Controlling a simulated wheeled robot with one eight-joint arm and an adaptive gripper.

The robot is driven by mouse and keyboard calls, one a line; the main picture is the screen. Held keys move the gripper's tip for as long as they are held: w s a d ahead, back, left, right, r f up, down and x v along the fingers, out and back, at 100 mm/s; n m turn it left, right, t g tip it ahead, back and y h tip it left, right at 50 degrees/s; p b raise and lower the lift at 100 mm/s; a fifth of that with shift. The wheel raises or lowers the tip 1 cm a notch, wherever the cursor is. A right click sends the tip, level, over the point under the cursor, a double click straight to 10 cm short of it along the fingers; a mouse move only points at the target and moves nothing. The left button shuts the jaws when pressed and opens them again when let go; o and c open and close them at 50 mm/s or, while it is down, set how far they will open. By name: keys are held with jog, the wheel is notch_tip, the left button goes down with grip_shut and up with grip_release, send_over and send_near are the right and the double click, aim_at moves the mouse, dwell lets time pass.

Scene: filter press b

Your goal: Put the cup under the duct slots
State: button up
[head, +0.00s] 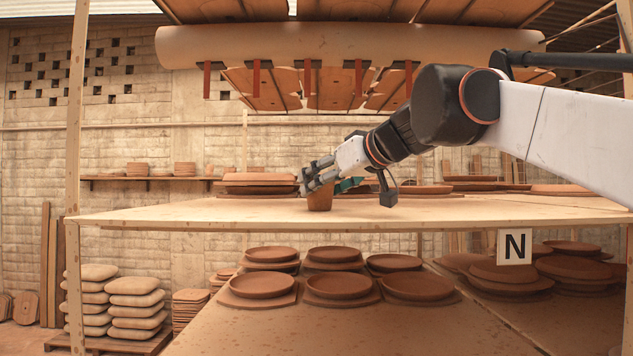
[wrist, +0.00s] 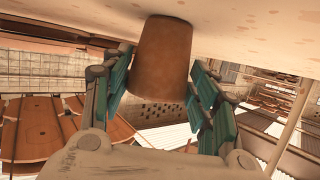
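The brown terracotta cup (head: 320,197) stands upright on the pale wooden shelf top (head: 250,214), near its front edge. My gripper (head: 318,177) reaches in from the right, tilted down at the cup. In the wrist view the cup (wrist: 162,65) lies between the two teal-padded fingers, with narrow gaps beside it; the fingers look open, not clamped. A long beige duct (head: 350,44) runs across overhead, with several narrow dark-red strips (head: 307,78) along its underside. I cannot make out slot openings in it.
Stacked clay plates (head: 258,182) stand behind the cup, and more plates (head: 422,190) lie to the right. The shelf left of the cup is clear. Wooden posts (head: 76,150) frame the left side. Dishes (head: 338,286) fill the lower level, and an N sign (head: 514,247) hangs at right.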

jog(key=o, duration=0.4)
jog(key=shift+o, duration=0.2)
jog(key=shift+r, duration=0.2)
jog(key=v, duration=1.2)
jog(key=shift+b, duration=0.3)
jog(key=shift+f, duration=0.1)
